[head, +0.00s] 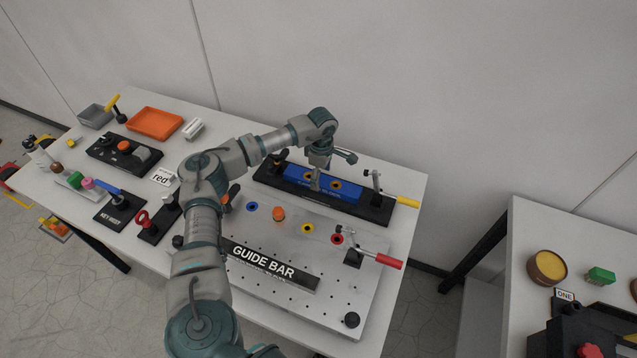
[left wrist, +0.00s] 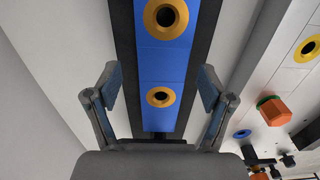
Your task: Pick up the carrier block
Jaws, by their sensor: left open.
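The carrier block appears to be the long blue block (head: 345,191) with yellow-ringed holes, lying in a black holder (head: 378,212) at the back of the table. My left gripper (head: 315,184) is over the block, pointing down. In the left wrist view the open left gripper (left wrist: 157,88) has one finger on each side of the blue block (left wrist: 165,57), with visible gaps. Two ringed holes show there. The fingers partly hide the block in the head view, and contact with it cannot be seen. My right gripper is not in view.
A perforated grey plate (head: 330,295) with a "GUIDE BAR" label (head: 268,265) lies in front. Clamps with a yellow handle (head: 407,202) and a red handle (head: 388,261) stand at right. An orange peg (head: 278,214) rises from the plate. An orange tray (head: 155,123) sits far left.

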